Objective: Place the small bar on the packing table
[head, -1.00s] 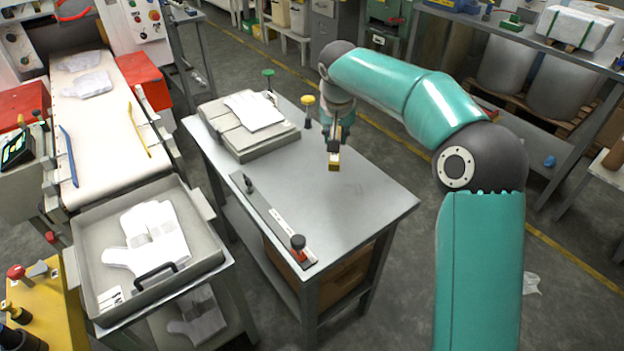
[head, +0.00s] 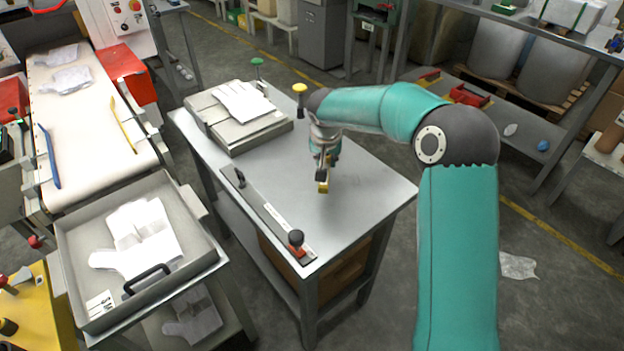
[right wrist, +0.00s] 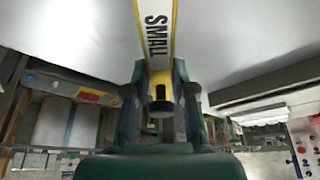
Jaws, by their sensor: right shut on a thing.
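The small bar is yellow with a white face lettered SMALL (right wrist: 158,35); in the head view only a small yellow piece of it (head: 323,187) shows at the jaws. My right gripper (head: 323,174) is shut on the bar, over the middle of the packing table. In the right wrist view the bar stands between the two dark fingers (right wrist: 160,100). The packing table (head: 360,205) has a bare grey metal top. I cannot tell whether the bar touches it. My left gripper is not in view.
On the table, a grey box with white gloves (head: 243,103) lies at the back left, and a long metal strip with a red-and-black knob (head: 268,218) runs along the left edge. A yellow-topped post (head: 300,98) stands behind my gripper. The table's right part is clear.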

